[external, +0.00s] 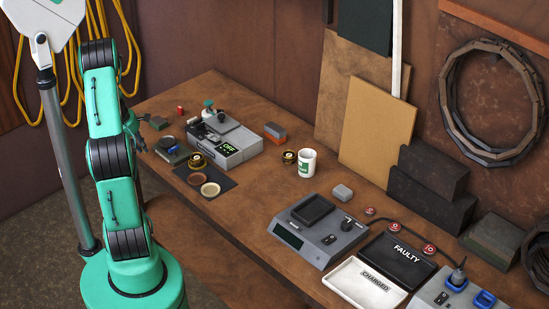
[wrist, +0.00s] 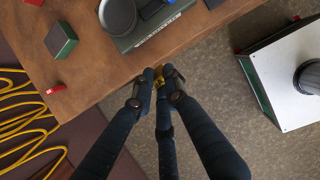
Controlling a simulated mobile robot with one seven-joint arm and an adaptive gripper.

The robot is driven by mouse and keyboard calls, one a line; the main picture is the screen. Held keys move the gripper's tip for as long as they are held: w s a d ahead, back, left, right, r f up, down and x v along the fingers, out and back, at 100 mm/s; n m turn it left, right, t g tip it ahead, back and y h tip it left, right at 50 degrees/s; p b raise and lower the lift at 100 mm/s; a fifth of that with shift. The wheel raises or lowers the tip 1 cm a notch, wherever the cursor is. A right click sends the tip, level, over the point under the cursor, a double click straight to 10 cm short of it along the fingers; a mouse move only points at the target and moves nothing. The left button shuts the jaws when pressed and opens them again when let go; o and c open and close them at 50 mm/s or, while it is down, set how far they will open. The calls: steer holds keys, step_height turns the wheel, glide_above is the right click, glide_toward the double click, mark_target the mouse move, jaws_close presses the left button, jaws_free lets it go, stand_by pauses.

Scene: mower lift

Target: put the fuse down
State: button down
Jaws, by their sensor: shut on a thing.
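My gripper (wrist: 160,80) is shut on a small yellow piece (wrist: 158,77), which looks like the fuse; the dark fingers hide most of it. In the wrist view it is held just off the bench's front edge, with the floor behind it. In the external view my gripper (external: 139,143) is mostly hidden behind my green arm, at the left end of the bench (external: 245,190). The fuse cannot be made out there.
A greenish-grey device (external: 172,152) with a round dark part and a blue part sits close by. A green box (wrist: 61,40) and a red piece (wrist: 54,90) are left of it. A grey unit reading OFF (external: 228,150) stands behind a dark mat (external: 218,177). Bare wood lies in front of the white mug (external: 307,163).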

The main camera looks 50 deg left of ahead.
steer(key=shift+r, duration=0.1)
